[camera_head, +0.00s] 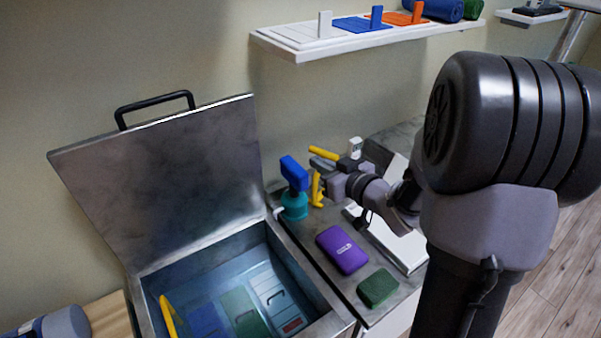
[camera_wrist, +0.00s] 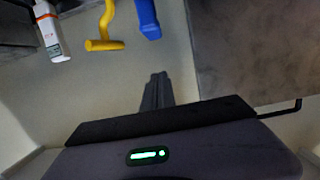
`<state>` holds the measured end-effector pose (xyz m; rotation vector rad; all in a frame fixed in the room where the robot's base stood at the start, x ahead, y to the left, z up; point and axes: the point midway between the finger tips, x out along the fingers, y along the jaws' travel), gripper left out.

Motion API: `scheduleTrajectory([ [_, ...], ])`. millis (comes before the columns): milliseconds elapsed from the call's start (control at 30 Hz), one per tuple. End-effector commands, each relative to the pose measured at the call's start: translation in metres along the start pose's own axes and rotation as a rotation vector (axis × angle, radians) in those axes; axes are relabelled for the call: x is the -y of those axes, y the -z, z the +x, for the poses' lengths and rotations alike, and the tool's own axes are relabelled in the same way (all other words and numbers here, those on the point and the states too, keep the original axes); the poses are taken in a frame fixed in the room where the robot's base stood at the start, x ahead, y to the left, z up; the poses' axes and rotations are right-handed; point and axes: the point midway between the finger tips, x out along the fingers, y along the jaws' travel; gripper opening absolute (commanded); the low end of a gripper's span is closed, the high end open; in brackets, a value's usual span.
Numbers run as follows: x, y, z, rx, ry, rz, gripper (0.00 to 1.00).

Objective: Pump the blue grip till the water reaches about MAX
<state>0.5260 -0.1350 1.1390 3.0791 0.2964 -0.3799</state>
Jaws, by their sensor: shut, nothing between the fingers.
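The blue grip (camera_head: 294,173) stands on top of a teal pump body (camera_head: 294,205) at the right rim of the open metal tank (camera_head: 317,293). It also shows at the top of the wrist view (camera_wrist: 148,18). My gripper (camera_head: 325,166) is shut and empty, to the right of the blue grip and apart from it. Its dark closed fingers (camera_wrist: 157,90) point toward the grip's side in the wrist view. The water (camera_head: 215,272) in the tank looks bluish over several coloured packs. I cannot make out a MAX mark or the exact level.
Yellow handle parts (camera_head: 317,190) are close by my gripper; a yellow bar shows in the wrist view (camera_wrist: 104,45). A purple pack (camera_head: 342,249) and green block (camera_head: 378,288) lie on the counter. The raised lid (camera_head: 165,170) stands left of the pump. A shelf (camera_head: 320,48) runs above.

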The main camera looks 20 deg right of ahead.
Motion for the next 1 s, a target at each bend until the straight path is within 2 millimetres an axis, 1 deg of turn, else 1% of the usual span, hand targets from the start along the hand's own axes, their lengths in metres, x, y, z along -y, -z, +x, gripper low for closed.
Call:
scheduleTrajectory([
  [267,0.001,-0.001,0.001,0.001,0.002,0.0,0.0],
  [367,0.001,-0.002,0.009,0.0,0.003,-0.001,0.0],
  [467,0.002,-0.003,0.027,0.0,0.005,-0.001,0.0],
  [800,0.002,-0.004,0.101,0.0,0.004,0.0,0.0],
  [833,0.001,-0.007,0.105,0.001,0.003,0.001,0.0],
  [900,0.001,-0.022,0.106,0.003,0.001,0.002,0.0],
  [1000,0.001,-0.033,0.109,0.002,0.001,0.001,0.0],
])
